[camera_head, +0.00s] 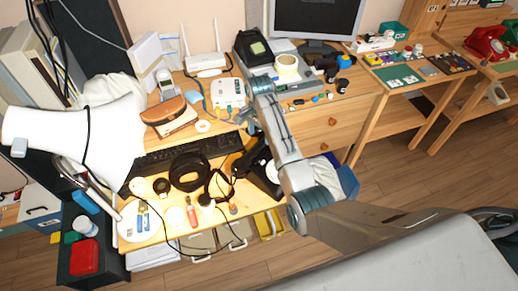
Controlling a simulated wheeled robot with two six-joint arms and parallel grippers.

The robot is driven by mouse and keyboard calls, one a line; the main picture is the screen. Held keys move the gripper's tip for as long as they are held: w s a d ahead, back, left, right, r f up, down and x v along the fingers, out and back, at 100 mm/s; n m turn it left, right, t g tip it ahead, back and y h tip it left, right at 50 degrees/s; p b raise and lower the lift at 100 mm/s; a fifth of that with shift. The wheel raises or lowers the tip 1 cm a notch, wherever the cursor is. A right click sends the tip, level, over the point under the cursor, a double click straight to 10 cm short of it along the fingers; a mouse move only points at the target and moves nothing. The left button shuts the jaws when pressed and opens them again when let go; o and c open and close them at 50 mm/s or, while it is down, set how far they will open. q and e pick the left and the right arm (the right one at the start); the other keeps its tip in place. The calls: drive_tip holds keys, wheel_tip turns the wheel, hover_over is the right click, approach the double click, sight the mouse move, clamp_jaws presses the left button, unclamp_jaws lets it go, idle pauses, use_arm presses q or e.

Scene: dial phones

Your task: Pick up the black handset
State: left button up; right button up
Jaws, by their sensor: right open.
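A black dial phone (254,50) stands at the back of the wooden desk, left of the monitor. Its black handset (250,36) appears to lie across the top of the phone; the handset is small and hard to separate from the body. My right arm rises across the middle of the desk and bends near the phone's front. My left gripper is out of view.
A keyboard (180,152) and headphones (189,172) lie in front. A white lamp (70,135) fills the left. A red phone (485,42) is far right.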

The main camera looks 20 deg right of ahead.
sight(259, 146)
wheel_tip(259, 146, down, 2)
drive_tip(key=shift+f+p, duration=0.45)
drive_tip(key=shift+f, duration=0.2)
wheel_tip(259, 146, down, 4)
drive_tip(key=shift+a+f+p, duration=0.1)
drive_tip(key=shift+f+p, duration=0.05)
drive_tip(key=shift+p, duration=0.35)
drive_tip(key=shift+c, duration=0.4)
clamp_jaws()
